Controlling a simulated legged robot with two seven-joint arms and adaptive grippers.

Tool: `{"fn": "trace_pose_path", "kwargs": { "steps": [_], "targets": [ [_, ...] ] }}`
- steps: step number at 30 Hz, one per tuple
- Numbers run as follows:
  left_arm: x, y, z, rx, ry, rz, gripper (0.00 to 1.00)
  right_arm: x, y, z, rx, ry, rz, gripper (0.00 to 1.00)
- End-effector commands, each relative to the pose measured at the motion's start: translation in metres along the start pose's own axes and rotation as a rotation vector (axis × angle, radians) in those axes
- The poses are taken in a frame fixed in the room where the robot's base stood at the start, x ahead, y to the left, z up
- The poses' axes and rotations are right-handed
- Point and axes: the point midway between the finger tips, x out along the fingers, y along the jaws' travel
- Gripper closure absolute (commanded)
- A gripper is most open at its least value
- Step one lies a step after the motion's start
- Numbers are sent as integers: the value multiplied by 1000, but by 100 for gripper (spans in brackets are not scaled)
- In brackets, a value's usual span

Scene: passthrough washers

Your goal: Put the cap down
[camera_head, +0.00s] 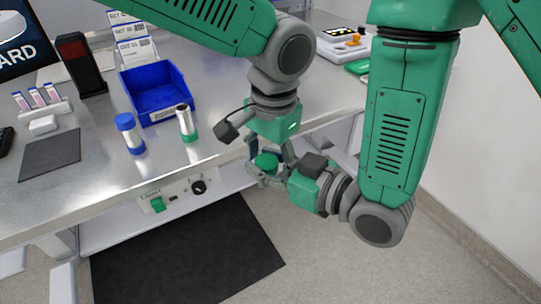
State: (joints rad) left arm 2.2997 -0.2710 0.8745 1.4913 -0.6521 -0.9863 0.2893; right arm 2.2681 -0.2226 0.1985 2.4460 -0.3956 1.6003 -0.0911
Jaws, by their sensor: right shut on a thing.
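A small green cap (266,162) is held off the table's front edge, above the floor. My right gripper (268,175) reaches in from the right and is shut on the cap; its fingertips are partly hidden. My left gripper (268,152) points down from above, right beside the cap. Its fingers look spread apart, one on each side of the cap, but whether they touch it is hard to tell. An uncapped metal tube with a green base (187,124) stands on the steel table (95,185).
A metal tube with a blue cap (129,133) stands left of the uncapped one. A blue bin (158,92) is behind them. A dark mat (50,156) and a rack of small vials (43,108) are at left. The front table surface is mostly clear.

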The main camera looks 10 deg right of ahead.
Motion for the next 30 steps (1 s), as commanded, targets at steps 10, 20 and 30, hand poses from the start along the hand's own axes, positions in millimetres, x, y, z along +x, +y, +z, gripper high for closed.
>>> {"fn": "trace_pose_path", "kwargs": {
  "steps": [10, 20, 30],
  "targets": [
    [0, 1, 0, 2, 0, 1, 90, 0, 0, 0, 0, 0, -1, 96],
    [0, 0, 0, 1, 0, 1, 95, 0, 0, 0, 0, 0, -1, 45],
    [0, 0, 0, 0, 0, 0, 95, -16, 19, 65, 62, -208, 78, 45]
  ]
}}
